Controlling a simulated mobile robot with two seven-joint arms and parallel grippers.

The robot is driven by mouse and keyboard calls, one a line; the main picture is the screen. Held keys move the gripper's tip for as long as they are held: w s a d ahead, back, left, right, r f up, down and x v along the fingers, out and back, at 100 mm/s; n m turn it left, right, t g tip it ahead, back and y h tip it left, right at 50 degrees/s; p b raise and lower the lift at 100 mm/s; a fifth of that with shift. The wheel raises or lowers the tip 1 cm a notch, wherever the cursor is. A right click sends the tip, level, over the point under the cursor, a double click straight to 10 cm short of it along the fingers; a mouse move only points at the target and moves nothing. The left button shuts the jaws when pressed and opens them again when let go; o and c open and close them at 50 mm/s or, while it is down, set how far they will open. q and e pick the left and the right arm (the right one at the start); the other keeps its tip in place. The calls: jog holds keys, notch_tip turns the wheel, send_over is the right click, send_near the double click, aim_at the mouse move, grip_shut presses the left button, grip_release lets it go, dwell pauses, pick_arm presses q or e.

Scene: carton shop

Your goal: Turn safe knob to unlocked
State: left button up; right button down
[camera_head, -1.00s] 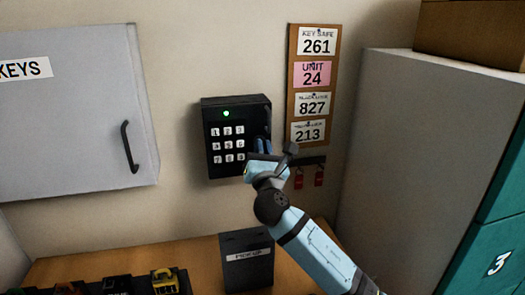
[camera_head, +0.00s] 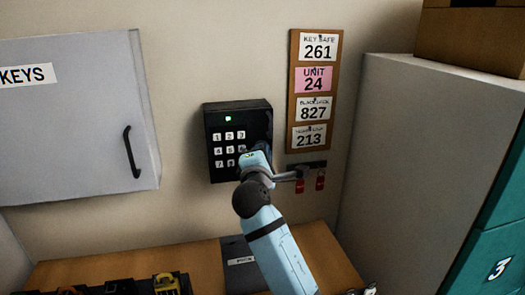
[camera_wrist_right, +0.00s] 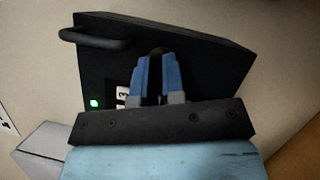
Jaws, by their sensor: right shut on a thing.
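The black key safe (camera_head: 212,165) is mounted on the wall, its door shut, with white number keys (camera_head: 228,148) and a lit green light (camera_head: 228,119). The safe (camera_wrist_right: 200,50) fills much of the right wrist view, with its bar handle (camera_wrist_right: 95,38) and green light (camera_wrist_right: 94,103). My right gripper (camera_head: 262,148) is at the lower right of the safe's front. Its blue fingers (camera_wrist_right: 158,68) are shut on the dark knob (camera_wrist_right: 158,50), which they mostly hide. The knob's exact angle cannot be read. My left gripper is not in view.
A board with number cards (camera_head: 294,100) hangs right of the safe, above red key tags (camera_head: 320,180). A grey wall cabinet (camera_head: 80,120) is at left. A dark box (camera_head: 237,262) and padlocks (camera_head: 165,284) are on the wooden counter below. A tall grey cabinet (camera_head: 400,160) stands right.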

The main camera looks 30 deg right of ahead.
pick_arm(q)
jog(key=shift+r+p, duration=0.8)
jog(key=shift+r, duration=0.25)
pick_arm(e)
jog(key=shift+r+m+g+y, duration=0.15)
jog(key=shift+m+g, duration=0.15)
jog(key=shift+m, duration=0.7)
jog(key=shift+r+m+g+y, duration=0.15)
jog(key=shift+m+g, duration=0.15)
jog(key=shift+m, duration=0.7)
jog(key=shift+f, duration=0.1)
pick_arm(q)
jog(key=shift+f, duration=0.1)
pick_arm(e)
jog(key=c, duration=1.2)
grip_release()
jog(key=shift+f, duration=0.1)
